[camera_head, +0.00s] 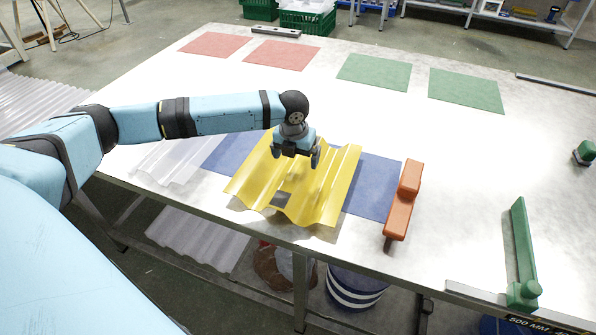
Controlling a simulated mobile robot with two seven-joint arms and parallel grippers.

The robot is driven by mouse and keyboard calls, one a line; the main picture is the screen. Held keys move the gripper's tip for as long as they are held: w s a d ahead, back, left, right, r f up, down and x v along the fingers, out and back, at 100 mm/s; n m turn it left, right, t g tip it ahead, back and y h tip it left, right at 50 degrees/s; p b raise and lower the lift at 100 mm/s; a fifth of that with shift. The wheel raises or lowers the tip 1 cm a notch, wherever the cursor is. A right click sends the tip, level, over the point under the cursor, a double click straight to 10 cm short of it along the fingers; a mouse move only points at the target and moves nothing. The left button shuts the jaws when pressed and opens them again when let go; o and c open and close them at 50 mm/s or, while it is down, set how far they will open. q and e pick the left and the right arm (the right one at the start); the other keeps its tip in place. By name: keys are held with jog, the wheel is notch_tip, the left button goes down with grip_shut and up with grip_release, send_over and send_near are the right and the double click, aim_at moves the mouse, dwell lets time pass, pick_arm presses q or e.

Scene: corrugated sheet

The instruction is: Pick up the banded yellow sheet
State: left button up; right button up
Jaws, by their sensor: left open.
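The yellow corrugated sheet (332,192) lies near the front edge of the white table, partly over a blue mat (376,187). A small grey patch shows near its front edge. My left gripper (296,160) is open, pointing down above the back middle part of the yellow sheet. I cannot tell whether its fingers touch the sheet. The gripper and wrist hide part of the sheet's back edge. My right gripper is not in view.
A clear corrugated sheet (172,160) lies left of the yellow one. An orange block-shaped tool (401,205) stands to the right, and a green bar (522,250) farther right. Red mats (282,54) and green mats (466,90) lie at the back. The table between them is clear.

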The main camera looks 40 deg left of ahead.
aim_at(298, 167)
pick_arm(q)
jog(key=f, duration=0.4)
jog(key=shift+w+d+f+b, duration=0.15)
jog(key=shift+w+f+b, duration=0.05)
jog(key=shift+f+b, duration=0.2)
jog(key=shift+r, duration=0.1)
jog(key=c, duration=1.2)
jog(key=shift+r, duration=0.1)
